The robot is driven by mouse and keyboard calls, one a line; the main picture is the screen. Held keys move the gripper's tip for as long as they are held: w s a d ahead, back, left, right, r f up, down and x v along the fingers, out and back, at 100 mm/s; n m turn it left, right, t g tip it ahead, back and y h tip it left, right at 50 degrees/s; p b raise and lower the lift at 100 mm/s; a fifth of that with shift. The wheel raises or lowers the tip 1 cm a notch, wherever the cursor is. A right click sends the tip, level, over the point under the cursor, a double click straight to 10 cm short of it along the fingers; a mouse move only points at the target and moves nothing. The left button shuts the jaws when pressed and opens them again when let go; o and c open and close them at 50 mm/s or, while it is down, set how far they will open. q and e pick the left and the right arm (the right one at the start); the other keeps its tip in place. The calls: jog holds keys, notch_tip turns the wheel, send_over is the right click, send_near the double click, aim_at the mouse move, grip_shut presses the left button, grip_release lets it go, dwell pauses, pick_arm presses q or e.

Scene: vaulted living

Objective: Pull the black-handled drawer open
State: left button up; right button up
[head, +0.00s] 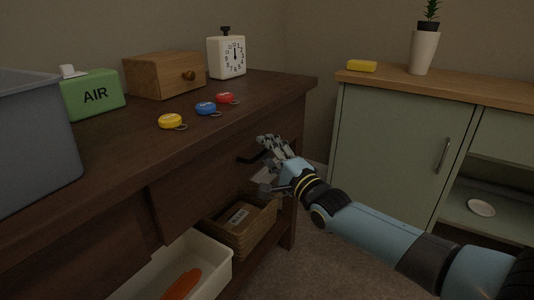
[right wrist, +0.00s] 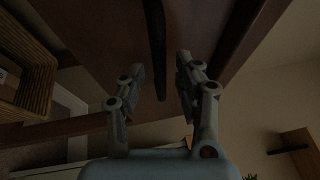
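The dark wooden drawer (head: 195,188) sits under the top of the brown dresser and looks shut. Its black handle (head: 248,160) sticks out from the front, partly hidden by my right gripper. My right gripper (head: 268,163) is at the handle's right end. In the right wrist view the handle (right wrist: 158,50) runs between the two spread fingers of the gripper (right wrist: 162,75), with a gap on both sides. The drawer front (right wrist: 105,40) fills the space beyond the fingers. My left gripper is not in view.
Below the drawer are a wicker basket (head: 243,233) and a white bin (head: 212,260) with an orange thing inside. A green cabinet (head: 390,150) stands right.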

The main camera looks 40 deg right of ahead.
jog(key=shift+w, duration=0.1)
grip_shut()
dwell(0.5)
